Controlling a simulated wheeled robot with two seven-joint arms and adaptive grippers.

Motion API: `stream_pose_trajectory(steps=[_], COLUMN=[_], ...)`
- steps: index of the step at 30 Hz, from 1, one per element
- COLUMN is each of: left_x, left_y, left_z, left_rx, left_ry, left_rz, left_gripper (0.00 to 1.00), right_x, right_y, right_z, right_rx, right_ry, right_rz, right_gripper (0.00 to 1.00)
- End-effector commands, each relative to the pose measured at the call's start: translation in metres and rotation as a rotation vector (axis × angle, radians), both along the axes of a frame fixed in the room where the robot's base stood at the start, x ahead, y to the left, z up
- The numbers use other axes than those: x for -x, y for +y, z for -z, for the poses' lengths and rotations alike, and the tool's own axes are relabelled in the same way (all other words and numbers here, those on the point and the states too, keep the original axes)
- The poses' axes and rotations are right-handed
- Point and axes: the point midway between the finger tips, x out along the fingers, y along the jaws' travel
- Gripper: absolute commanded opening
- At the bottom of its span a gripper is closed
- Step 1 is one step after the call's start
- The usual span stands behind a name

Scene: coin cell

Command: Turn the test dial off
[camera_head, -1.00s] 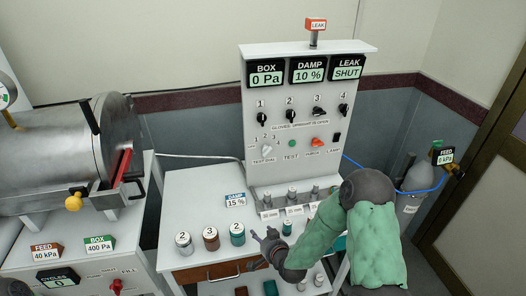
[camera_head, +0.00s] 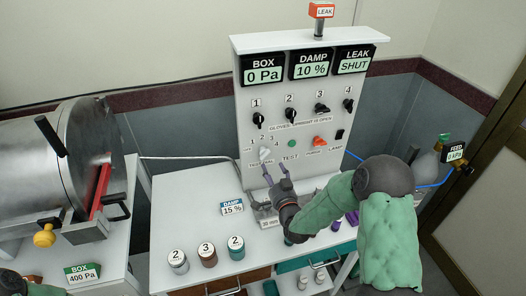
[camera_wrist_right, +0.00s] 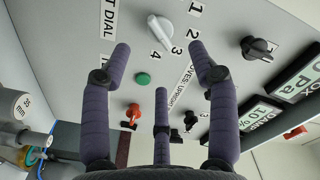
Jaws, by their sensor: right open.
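The test dial (camera_head: 265,154) is a small white knob on the upright grey panel, below switches 1 and 2. It also shows in the wrist view (camera_wrist_right: 160,28), ringed by number marks. There its bar is tilted and seems to point toward the 3. My right gripper (camera_head: 276,172) is just below and in front of the dial in the head view. In the wrist view its purple fingers (camera_wrist_right: 161,50) are spread and empty, with the dial beyond and between the tips, apart from them. My left gripper is out of view.
A green button (camera_head: 292,143) and a red switch (camera_head: 320,141) sit right of the dial. Black switches 1 to 3 are above it (camera_head: 258,120). Several numbered jars stand on the white bench (camera_head: 206,254). A steel chamber (camera_head: 40,160) is at left.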

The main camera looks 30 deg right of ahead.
Motion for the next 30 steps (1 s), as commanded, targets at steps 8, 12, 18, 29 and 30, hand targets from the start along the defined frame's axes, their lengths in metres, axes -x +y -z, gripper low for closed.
stream_pose_trajectory(steps=[8, 12, 18, 29, 30], left_x=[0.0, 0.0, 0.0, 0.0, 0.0], left_y=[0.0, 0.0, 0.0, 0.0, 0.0], left_z=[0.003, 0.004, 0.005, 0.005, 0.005], left_rx=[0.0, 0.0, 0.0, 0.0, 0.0], left_ry=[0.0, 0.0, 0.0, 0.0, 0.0], left_rz=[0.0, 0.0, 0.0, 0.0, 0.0], left_gripper=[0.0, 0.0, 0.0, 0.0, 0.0], right_x=[-0.046, -0.068, -0.089, -0.096, -0.096], right_y=[-0.01, -0.016, -0.021, -0.023, -0.023], right_z=[0.0, 0.0, 0.001, 0.0, 0.0], right_rx=[0.0, 0.0, 0.0, 0.0, 0.0], right_ry=[-0.001, -0.001, 0.001, 0.001, 0.001], right_rz=[-0.002, 0.0, -0.001, -0.001, -0.001], right_gripper=[0.6, 0.6, 0.6, 0.6, 0.6])
